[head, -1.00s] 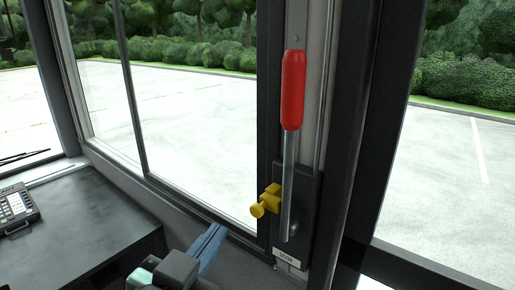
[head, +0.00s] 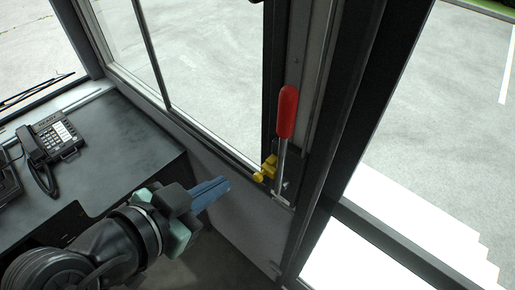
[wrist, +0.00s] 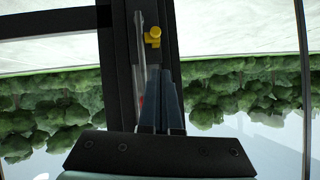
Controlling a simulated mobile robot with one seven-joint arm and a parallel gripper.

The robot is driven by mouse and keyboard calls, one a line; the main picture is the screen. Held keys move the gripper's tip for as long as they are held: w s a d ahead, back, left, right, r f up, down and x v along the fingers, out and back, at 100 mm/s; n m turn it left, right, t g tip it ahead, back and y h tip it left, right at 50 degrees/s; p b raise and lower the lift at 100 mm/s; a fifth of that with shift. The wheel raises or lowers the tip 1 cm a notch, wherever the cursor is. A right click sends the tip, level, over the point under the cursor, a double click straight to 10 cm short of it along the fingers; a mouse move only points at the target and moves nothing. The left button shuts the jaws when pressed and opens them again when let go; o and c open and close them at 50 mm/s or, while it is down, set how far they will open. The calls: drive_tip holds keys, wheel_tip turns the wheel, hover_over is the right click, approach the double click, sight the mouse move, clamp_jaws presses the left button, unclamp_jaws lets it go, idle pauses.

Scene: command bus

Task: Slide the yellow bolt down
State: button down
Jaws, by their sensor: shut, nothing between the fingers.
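The yellow bolt (head: 266,169) sits on a dark latch plate on the window post, just left of the lower end of a lever with a red handle (head: 286,112). In the wrist view the bolt (wrist: 153,37) shows upside down, beyond my fingertips. My gripper (head: 228,183) is shut and empty. It is left of the bolt and slightly lower in the head view, pointing toward the post and apart from it. In the wrist view the two blue fingers (wrist: 162,76) lie close together, hiding part of the lever and its red handle.
A dark desk (head: 110,160) with a telephone (head: 50,145) stands at the left. The window frame and post (head: 325,130) rise behind the latch. The space between my fingers and the bolt looks clear.

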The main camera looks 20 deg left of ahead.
drive_tip(key=shift+s+d+r+g+h+p, duration=0.15)
drive_tip(key=shift+s+r+p, duration=0.15)
drive_tip(key=shift+r+p, duration=0.25)
drive_tip(key=shift+s+d+r+g+h+p, duration=0.15)
drive_tip(key=shift+s+r+p, duration=0.1)
drive_tip(key=shift+r+p, duration=0.3)
drive_tip(key=shift+w+f, duration=0.1)
drive_tip(key=p, duration=0.2)
approach(264, 171)
drive_tip(key=w+d+r, duration=0.1)
drive_tip(key=w+r, duration=0.1)
drive_tip(key=shift+w+f+p, duration=0.15)
drive_tip(key=shift+w+f, duration=0.15)
drive_tip(key=shift+f, duration=0.45)
drive_tip(key=shift+w+f+p, duration=0.1)
drive_tip(key=shift+w+f, duration=0.25)
drive_tip(key=shift+f, duration=0.4)
drive_tip(key=shift+w+f+p, duration=0.15)
drive_tip(key=shift+w+f, duration=0.15)
drive_tip(key=shift+f, duration=0.4)
drive_tip(key=shift+f, duration=0.1)
